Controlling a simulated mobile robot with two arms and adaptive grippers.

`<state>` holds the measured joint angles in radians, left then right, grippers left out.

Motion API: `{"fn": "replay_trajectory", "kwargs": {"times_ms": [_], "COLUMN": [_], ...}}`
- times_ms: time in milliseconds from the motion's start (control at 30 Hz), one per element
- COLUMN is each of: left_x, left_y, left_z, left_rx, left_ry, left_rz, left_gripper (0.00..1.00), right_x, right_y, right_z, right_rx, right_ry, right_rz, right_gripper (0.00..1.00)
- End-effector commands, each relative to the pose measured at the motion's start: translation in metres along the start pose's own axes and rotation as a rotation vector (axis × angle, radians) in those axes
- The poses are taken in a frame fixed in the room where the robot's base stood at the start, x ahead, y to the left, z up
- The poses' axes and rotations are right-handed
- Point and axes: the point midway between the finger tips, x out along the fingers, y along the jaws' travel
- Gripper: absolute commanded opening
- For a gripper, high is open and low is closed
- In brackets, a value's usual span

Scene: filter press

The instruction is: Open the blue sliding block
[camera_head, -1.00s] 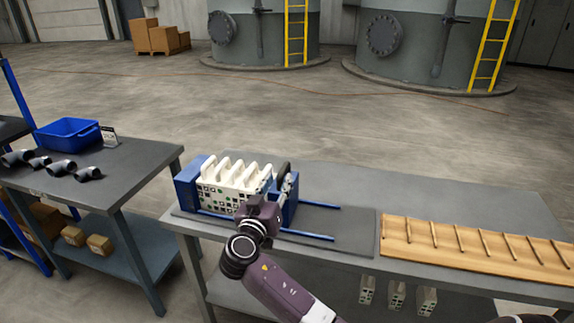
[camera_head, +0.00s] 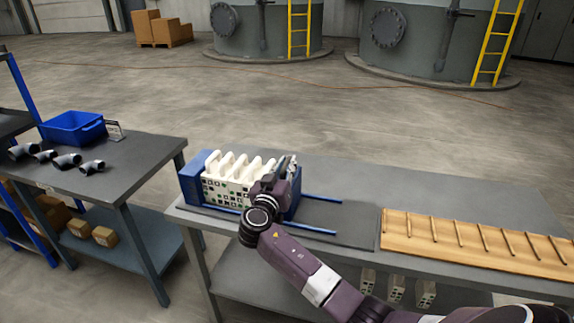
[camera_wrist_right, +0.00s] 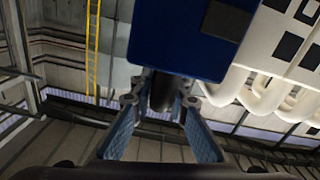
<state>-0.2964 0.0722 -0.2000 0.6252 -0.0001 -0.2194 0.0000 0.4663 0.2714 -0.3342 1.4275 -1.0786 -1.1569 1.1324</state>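The filter press stands on the bench with a row of white plates (camera_head: 236,180) between blue end blocks. The blue sliding block (camera_head: 293,207) is at the right end of the plates, close against them, on two blue rails (camera_head: 309,228). My right gripper (camera_head: 288,166) is at the top of this block and partly hides it. In the right wrist view the block (camera_wrist_right: 178,38) is above the open fingers (camera_wrist_right: 160,102), and a dark round bar (camera_wrist_right: 161,92) lies between them. Whether the fingers touch the bar is unclear. My left gripper is not in view.
A wooden rack (camera_head: 470,243) with several rods lies on the bench to the right. The rails right of the block are clear. A left table (camera_head: 125,165) carries a blue bin (camera_head: 72,128) and grey pipe elbows (camera_head: 66,161). White plates (camera_head: 396,288) are below the bench.

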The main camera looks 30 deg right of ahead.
Motion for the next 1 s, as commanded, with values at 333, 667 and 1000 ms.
{"fn": "replay_trajectory", "kwargs": {"times_ms": [333,667,1000], "left_x": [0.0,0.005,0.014], "left_y": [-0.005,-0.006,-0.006], "left_z": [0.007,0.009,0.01], "left_rx": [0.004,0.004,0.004], "left_ry": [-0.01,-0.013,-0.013], "left_rz": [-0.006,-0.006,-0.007], "left_gripper": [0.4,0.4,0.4], "right_x": [-0.001,-0.001,-0.001], "right_y": [0.0,0.04,0.109], "right_z": [0.0,0.012,0.025], "right_rx": [-0.001,-0.001,-0.001], "right_ry": [0.0,-0.003,-0.003], "right_rz": [-0.001,-0.001,-0.004], "right_gripper": [0.0,0.0,0.0]}}
